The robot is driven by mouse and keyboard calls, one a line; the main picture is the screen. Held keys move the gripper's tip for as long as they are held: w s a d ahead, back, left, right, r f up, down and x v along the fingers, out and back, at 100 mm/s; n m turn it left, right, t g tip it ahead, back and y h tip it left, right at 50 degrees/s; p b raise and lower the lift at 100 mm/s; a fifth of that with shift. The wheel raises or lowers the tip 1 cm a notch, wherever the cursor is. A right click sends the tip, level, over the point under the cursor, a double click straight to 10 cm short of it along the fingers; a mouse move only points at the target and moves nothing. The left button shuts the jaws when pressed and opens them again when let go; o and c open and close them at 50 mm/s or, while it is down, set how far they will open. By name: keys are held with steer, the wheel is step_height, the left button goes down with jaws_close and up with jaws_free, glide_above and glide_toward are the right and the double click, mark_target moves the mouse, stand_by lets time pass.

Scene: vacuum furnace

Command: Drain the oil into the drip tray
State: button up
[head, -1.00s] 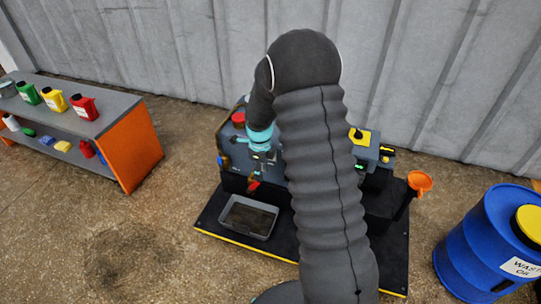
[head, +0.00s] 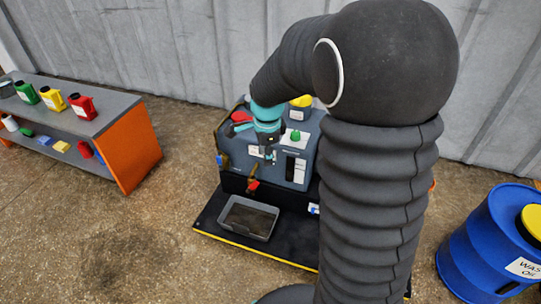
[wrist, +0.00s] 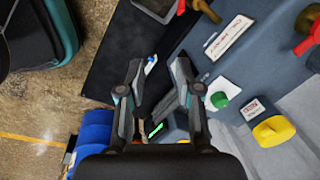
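The grey drip tray (head: 233,226) sits on the black base plate below the front of the blue-grey machine (head: 297,172). Its inside looks dark; I cannot tell whether oil is in it. A drain tap with a red handle (head: 252,186) sticks out above the tray, and its red end (wrist: 181,6) shows at the top edge of the wrist view, by the tray's corner (wrist: 158,14). My gripper (head: 268,154) is in front of the machine's face, above and right of the tap. In the wrist view my gripper (wrist: 158,68) is open and empty, apart from the tap.
A green knob (wrist: 221,99) and a yellow cap (wrist: 273,131) are on the machine close to my gripper. A red cap (head: 240,117) is at its top left. A blue waste oil drum (head: 490,245) stands right. A shelf with bottles (head: 130,150) stands left, with clear floor between.

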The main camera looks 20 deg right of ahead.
mark_target(252, 187)
steer(key=s+r+n+t+b, duration=0.1)
steer(key=s+r+n, duration=0.3)
steer(key=s, duration=0.1)
steer(key=shift+r, duration=0.25)
steer(key=shift+s, duration=0.1)
